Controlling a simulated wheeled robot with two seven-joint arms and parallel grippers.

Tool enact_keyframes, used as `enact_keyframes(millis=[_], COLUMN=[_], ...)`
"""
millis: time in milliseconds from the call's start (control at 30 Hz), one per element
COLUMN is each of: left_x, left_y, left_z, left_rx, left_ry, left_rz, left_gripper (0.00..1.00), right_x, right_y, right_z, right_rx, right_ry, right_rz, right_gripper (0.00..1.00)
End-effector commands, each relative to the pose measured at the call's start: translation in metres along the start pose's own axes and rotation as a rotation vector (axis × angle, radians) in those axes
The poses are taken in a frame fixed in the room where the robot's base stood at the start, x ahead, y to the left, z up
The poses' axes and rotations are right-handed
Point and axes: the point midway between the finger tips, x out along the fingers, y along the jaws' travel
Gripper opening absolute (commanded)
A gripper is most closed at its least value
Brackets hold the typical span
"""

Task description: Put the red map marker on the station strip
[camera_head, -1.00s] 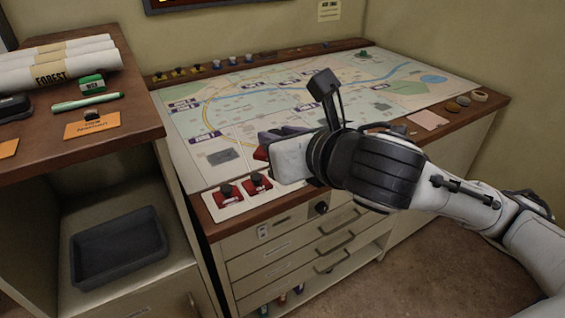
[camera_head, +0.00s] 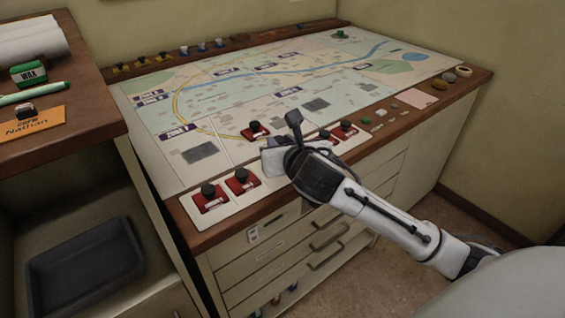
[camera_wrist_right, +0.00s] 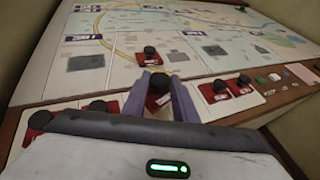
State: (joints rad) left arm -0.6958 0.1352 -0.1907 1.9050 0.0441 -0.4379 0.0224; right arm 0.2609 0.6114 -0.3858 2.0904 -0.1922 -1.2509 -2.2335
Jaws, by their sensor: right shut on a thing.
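My right gripper (camera_head: 272,157) is over the front edge of the map table, between two pairs of red markers. In the right wrist view its two fingers (camera_wrist_right: 158,98) are shut on a red map marker (camera_wrist_right: 157,103) with a black knob. The head view hides this marker behind the gripper. The white station strip (camera_head: 224,206) runs along the map's front edge. I cannot tell whether the held marker touches it. Another red marker (camera_head: 255,132) stands on the map, beyond the gripper; it also shows in the wrist view (camera_wrist_right: 148,58). My left gripper is not in view.
Red markers stand on the strip left (camera_head: 210,199) and right (camera_head: 344,132) of the gripper. Small pieces and a pink pad (camera_head: 414,98) lie on the right wooden edge. A side desk (camera_head: 70,140) with a grey tray below stands at left. Most of the map is clear.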

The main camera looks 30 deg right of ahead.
Motion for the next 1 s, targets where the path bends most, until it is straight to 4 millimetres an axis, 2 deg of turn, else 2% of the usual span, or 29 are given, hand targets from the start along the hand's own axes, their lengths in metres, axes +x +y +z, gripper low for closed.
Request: enact_keyframes(millis=[233, 400, 800, 833, 933, 1000], left_x=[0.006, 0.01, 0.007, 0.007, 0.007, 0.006], left_y=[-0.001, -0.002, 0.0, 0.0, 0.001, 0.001], left_z=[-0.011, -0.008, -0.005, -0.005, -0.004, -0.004], left_rx=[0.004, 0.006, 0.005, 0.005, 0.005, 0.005], left_ry=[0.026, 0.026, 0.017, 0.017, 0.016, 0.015], left_rz=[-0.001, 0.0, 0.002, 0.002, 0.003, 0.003], left_gripper=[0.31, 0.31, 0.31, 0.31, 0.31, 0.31], right_x=[0.009, 0.018, 0.02, 0.02, 0.02, 0.02], right_y=[0.0, 0.001, 0.0, 0.0, 0.0, 0.0], right_z=[-0.021, -0.043, -0.047, -0.047, -0.047, -0.047], right_rx=[0.001, 0.001, -0.001, 0.0, 0.0, 0.0], right_ry=[0.001, 0.001, -0.001, -0.001, -0.001, -0.001], right_rz=[0.001, 0.002, 0.001, 0.001, 0.001, 0.001], right_gripper=[0.02, 0.02, 0.02, 0.29, 0.44, 0.44])
